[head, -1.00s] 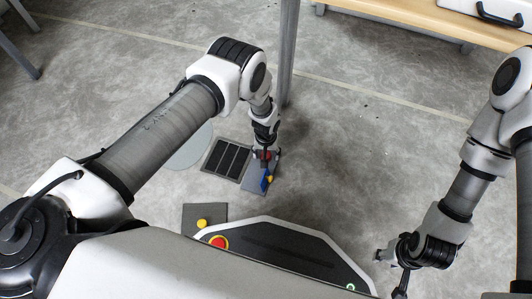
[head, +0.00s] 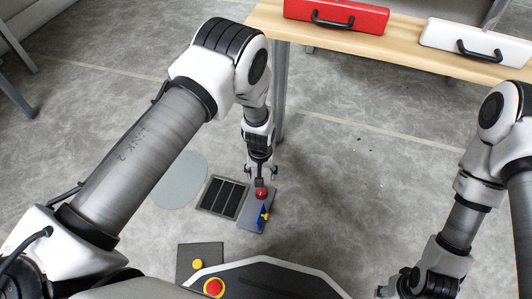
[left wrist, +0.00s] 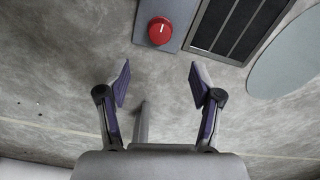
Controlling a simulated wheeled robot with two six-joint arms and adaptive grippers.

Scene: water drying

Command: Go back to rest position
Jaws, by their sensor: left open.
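My left gripper (head: 261,174) is open and empty, pointing down in the head view. It is just behind a red knob (head: 261,193) on a grey plate (head: 250,222). In the left wrist view the open fingers (left wrist: 160,85) have bare floor between them, and the red knob (left wrist: 160,31) lies beyond them, apart from both fingertips. My right gripper (head: 386,291) is at the bottom edge of the head view, partly cut off, and its fingers are too unclear to judge.
A dark slatted grate (head: 223,197) and a grey disc (head: 181,180) lie left of the plate. A blue and yellow part (head: 263,215) is on the plate. Behind, a wooden table (head: 400,52) holds a red case (head: 336,14) and a white case (head: 475,42). Floor at right is clear.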

